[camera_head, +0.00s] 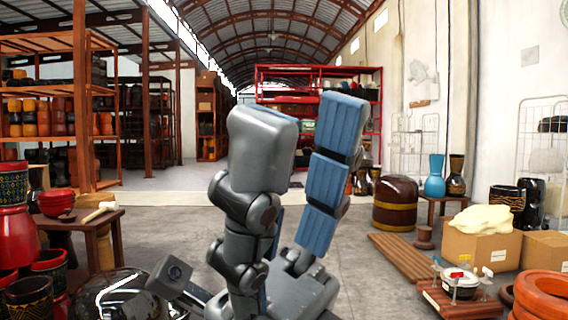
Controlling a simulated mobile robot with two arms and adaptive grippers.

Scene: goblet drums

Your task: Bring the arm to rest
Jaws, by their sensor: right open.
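My right gripper (303,130) stands upright in the middle of the camera_head view, close to the camera. Its two fingers point up and are spread apart, one showing a grey back and the other blue ribbed pads. Nothing is between them. It is raised in front of the open floor and hides part of the aisle behind it. My left gripper does not show.
A low wooden table (84,222) with red bowls and a mallet (96,213) stands at left beside stacked drums. At right are a brown barrel drum (396,203), a blue goblet drum (435,177), cardboard boxes (480,248) and orange rings (540,296). The concrete floor behind is clear.

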